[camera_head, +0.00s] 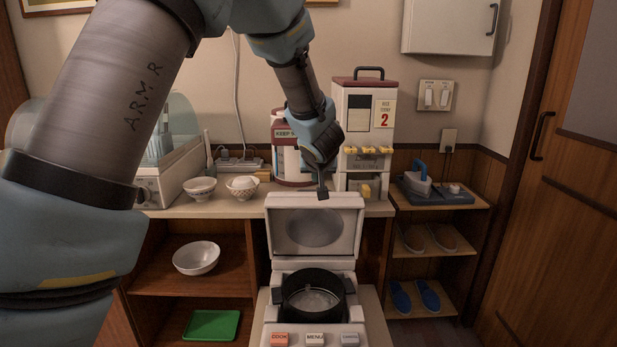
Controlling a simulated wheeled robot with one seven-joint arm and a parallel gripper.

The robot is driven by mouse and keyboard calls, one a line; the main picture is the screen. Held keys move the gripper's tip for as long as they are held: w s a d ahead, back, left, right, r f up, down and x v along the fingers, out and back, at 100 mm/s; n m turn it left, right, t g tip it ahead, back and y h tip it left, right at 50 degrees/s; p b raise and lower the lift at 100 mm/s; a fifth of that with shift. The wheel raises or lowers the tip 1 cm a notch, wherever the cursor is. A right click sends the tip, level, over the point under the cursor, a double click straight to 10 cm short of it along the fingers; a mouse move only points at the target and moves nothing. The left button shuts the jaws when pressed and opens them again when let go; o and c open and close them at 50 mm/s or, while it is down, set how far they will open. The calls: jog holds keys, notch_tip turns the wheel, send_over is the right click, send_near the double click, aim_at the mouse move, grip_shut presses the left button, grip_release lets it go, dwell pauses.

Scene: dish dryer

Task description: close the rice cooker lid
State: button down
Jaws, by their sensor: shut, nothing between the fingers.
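The white rice cooker (312,337) stands low at the bottom centre, with a black pot (313,296) inside it. Its lid (314,226) is open and stands upright at the back, its inner side facing me. My gripper (323,194) is shut and empty, pointing down at the top edge of the lid. Whether the fingertips touch the lid or hang just above or behind it, I cannot tell. Buttons for cook, menu and cancel show on the cooker's front.
A rice dispenser (361,125) and a red and white container (291,150) stand on the counter behind the lid. Two bowls and a dish dryer (170,165) are at left. A shelf (440,250) with slippers is at right. The space directly above the pot is clear.

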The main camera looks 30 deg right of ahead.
jog(key=shift+w+d+r, duration=0.25)
jog(key=shift+w+r, duration=0.1)
jog(key=shift+w, duration=0.1)
jog(key=shift+w+d+f, duration=0.1)
jog(key=shift+w+f, duration=0.1)
jog(key=shift+w, duration=0.05)
jog(key=b+x, duration=0.1)
jog(key=x, duration=0.8)
jog(key=shift+f+b, duration=0.25)
jog(key=shift+b, duration=0.05)
jog(key=shift+s+a+f+b, duration=0.1)
jog(key=shift+s+a+b, duration=0.15)
jog(key=shift+s, duration=0.3)
jog(key=shift+s+a+f+b, duration=0.1)
jog(key=shift+s+a+b, duration=0.15)
jog(key=shift+s, duration=0.25)
jog(key=shift+s+a+f, duration=0.15)
jog(key=shift+s+a, duration=0.2)
jog(key=shift+s, duration=0.35)
jog(key=shift+b, duration=0.45)
